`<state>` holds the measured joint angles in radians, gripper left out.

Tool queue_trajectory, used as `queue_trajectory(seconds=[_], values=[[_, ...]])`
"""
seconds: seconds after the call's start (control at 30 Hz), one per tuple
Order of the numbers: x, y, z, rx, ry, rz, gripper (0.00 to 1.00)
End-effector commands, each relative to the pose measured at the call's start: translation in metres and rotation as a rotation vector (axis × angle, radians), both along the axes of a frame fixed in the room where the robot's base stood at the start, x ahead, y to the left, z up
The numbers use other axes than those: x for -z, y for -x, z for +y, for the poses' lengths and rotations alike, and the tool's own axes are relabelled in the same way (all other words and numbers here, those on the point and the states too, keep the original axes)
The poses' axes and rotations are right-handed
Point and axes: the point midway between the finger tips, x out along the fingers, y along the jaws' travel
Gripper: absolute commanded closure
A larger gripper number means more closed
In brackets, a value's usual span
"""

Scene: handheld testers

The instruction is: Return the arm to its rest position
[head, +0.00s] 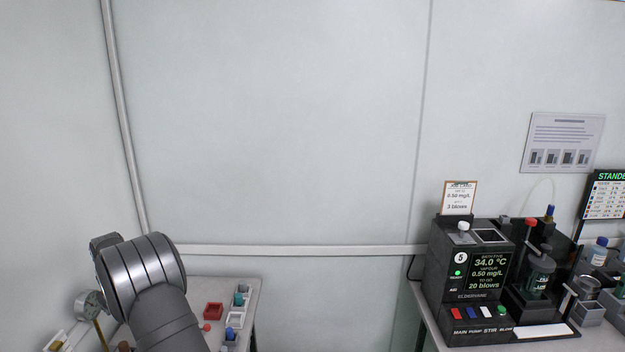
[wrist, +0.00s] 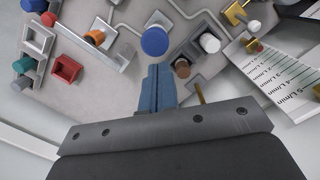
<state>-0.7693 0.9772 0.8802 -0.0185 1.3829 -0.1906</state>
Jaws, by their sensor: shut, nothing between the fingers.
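My gripper (wrist: 160,86) shows in the wrist view with its blue fingers together and nothing between them. It points at a grey bench (wrist: 112,84) that carries small coloured parts. In the head view my arm rises at the lower left, in front of the left bench (head: 249,296). The gripper's fingers are hidden from the head view.
A blue round cap (wrist: 155,41) lies just beyond the fingertips in the picture. Red (wrist: 66,69) and white (wrist: 38,39) square trays sit at left, a printed scale (wrist: 280,75) at right. A dark tester (head: 470,275) stands on the right bench. Open floor space separates the benches.

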Motion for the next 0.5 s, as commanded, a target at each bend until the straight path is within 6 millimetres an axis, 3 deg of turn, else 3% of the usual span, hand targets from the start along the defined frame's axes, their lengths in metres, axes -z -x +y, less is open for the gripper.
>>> queue_trajectory(seconds=[0.13, 0.5], values=[[-0.011, 0.011, -0.016, 0.0, -0.002, -0.001, 1.0], [-0.084, 0.008, -0.012, 0.0, -0.003, -0.004, 1.0]])
